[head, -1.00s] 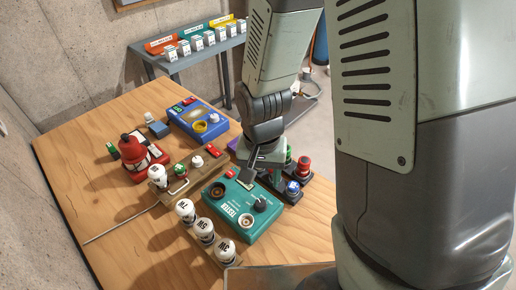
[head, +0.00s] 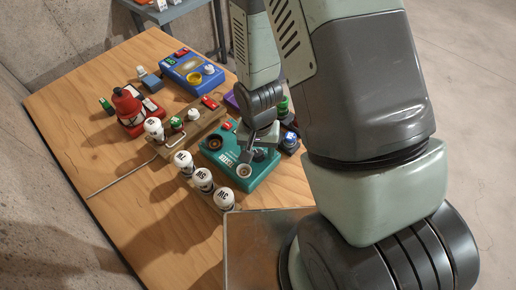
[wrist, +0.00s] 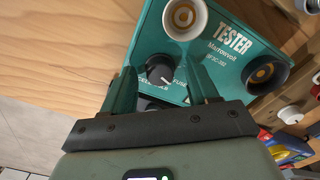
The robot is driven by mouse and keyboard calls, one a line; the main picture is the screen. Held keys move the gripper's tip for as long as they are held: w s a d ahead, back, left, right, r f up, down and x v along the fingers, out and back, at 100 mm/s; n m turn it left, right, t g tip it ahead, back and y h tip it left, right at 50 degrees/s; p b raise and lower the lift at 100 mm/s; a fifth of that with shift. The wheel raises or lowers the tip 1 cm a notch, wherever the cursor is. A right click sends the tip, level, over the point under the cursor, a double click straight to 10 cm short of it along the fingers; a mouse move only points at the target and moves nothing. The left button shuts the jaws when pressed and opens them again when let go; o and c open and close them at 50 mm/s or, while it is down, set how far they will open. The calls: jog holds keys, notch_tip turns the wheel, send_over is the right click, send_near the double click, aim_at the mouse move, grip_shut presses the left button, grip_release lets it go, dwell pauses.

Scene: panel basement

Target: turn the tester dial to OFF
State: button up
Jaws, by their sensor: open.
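The teal tester (head: 268,177) lies on the wooden table; it also shows in the wrist view (wrist: 225,75). Its black dial (wrist: 160,70) has a white mark pointing to the lower right in the wrist view. The small lettering around the dial is partly covered and too small to read surely. My gripper (wrist: 163,74) is open, with one finger on each side of the dial, and looks apart from it. In the head view my gripper (head: 256,150) is over the tester's right part and hides most of the dial.
White-capped fuses (head: 203,180) stand in a row just in front of the tester, and a wooden block (head: 190,137) with coloured pieces is behind it. A blue device (head: 193,70) and a red bottle-shaped thing (head: 127,103) stand farther back. The table's left side is mostly clear.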

jog(key=shift+c, duration=0.4)
jog(key=c, duration=1)
jog(key=shift+o, duration=0.2)
jog(key=shift+n, duration=0.3)
jog(key=n, duration=0.4)
jog(key=shift+n, duration=2.1)
